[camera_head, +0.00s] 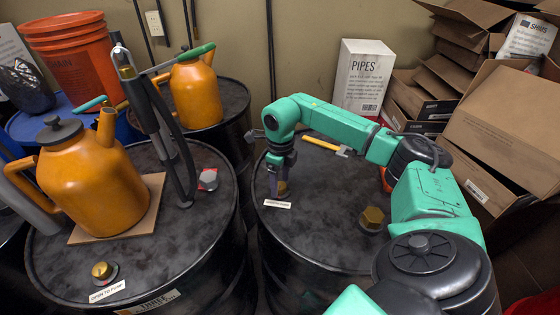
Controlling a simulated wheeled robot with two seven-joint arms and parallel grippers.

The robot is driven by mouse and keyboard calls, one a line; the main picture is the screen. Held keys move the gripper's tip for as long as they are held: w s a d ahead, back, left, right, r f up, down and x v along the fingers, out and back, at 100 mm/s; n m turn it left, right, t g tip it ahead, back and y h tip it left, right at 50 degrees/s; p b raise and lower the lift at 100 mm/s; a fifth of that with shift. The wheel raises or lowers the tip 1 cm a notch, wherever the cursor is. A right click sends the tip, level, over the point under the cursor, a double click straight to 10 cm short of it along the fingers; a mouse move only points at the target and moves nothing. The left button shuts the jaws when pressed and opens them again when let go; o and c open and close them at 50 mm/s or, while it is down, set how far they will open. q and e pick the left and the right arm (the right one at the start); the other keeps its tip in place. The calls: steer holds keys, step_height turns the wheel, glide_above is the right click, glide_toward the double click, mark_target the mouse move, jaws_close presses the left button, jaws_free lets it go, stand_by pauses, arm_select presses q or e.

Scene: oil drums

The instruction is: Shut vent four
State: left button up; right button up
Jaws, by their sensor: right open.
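A black oil drum (322,225) stands in the middle; no number shows on it. On its top, near the left edge, is a small brass vent cap (282,187), with a white label (277,204) in front, too small to read. My right gripper (280,188) points down at this cap, jaws open, one finger to its left and the other hiding part of it. I cannot tell whether the fingers touch it. A larger hexagonal brass cap (372,218) sits further right on the same drum. My left gripper is not in view.
The left drum (150,262), marked THREE, carries an orange can (95,185), a hand pump (160,125) and a brass cap (103,270). A yellow-handled hammer (325,145) lies behind my right arm. A PIPES box (363,75) and cardboard boxes (510,125) stand behind and right.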

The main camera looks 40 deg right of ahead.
step_height(320, 180, up, 9)
steer(key=b, duration=0.1)
step_height(320, 180, up, 6)
glide_above(280, 185)
steer(key=shift+f, duration=0.2)
steer(key=shift+f, duration=0.1)
